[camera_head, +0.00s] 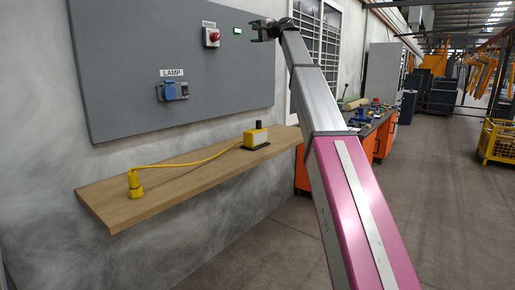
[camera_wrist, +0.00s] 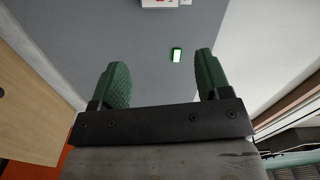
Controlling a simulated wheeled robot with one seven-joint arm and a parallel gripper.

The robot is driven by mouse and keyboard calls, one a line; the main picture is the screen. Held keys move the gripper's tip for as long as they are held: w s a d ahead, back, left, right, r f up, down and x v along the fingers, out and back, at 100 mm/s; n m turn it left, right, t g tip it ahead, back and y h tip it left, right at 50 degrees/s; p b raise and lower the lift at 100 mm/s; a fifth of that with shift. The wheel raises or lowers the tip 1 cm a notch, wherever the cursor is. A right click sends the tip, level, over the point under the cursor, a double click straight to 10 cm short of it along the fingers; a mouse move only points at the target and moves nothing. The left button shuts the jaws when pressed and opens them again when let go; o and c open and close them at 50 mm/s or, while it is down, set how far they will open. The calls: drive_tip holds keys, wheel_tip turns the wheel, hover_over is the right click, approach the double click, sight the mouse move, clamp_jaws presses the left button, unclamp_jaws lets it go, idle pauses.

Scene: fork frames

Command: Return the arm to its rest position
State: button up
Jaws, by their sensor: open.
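My arm (camera_head: 335,150) reaches up and forward in the head view, a silver and pink column of links. My gripper (camera_head: 258,31) is at its far end, raised in front of the grey wall panel near its upper right corner. In the wrist view my gripper (camera_wrist: 160,85) shows two green textured fingers spread wide apart. Nothing is between them. The panel and a small lit green indicator (camera_wrist: 176,55) lie beyond the fingers.
The grey panel (camera_head: 130,50) carries a red button (camera_head: 213,36), a green light (camera_head: 237,31) and a blue LAMP socket (camera_head: 169,91). Below, a wooden shelf (camera_head: 165,203) bears a yellow plug (camera_head: 135,186) with its cable and a yellow box (camera_head: 255,138). An orange workbench (camera_head: 369,148) stands behind my arm.

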drive_tip(key=s+d+f+n+g+h, duration=0.1)
drive_tip(key=s+d+f+h, duration=0.25)
drive_tip(key=f, duration=1.55)
drive_tip(key=s+d+f+g+h, duration=0.2)
drive_tip(key=s+f, duration=0.2)
drive_tip(key=f, duration=1.4)
drive_tip(key=s+d+f+n+g+h, duration=0.1)
drive_tip(key=s+d+f+h, duration=0.2)
drive_tip(key=f, duration=1.6)
drive_tip(key=s+d+f+n+g+h, duration=0.1)
drive_tip(key=s+d+f+g, duration=0.15)
drive_tip(key=s+f, duration=0.65)
drive_tip(key=s+d+f+g+h, duration=0.1)
drive_tip(key=s+d+f, duration=0.2)
drive_tip(key=s+f, duration=0.5)
drive_tip(key=s+d+f+n+g+h, duration=0.1)
drive_tip(key=s+d+f+h, duration=0.1)
drive_tip(key=s+f, duration=0.6)
drive_tip(key=s+d+f+n+g+h, duration=0.1)
drive_tip(key=s+d+f+g, duration=0.1)
drive_tip(key=s+d+f, duration=0.3)
drive_tip(key=s+f, duration=0.3)
drive_tip(key=s, duration=0.3)
drive_tip(key=shift+s+f+n+h, duration=0.3)
drive_tip(key=shift+f+h, duration=0.05)
drive_tip(key=shift+g, duration=0.25)
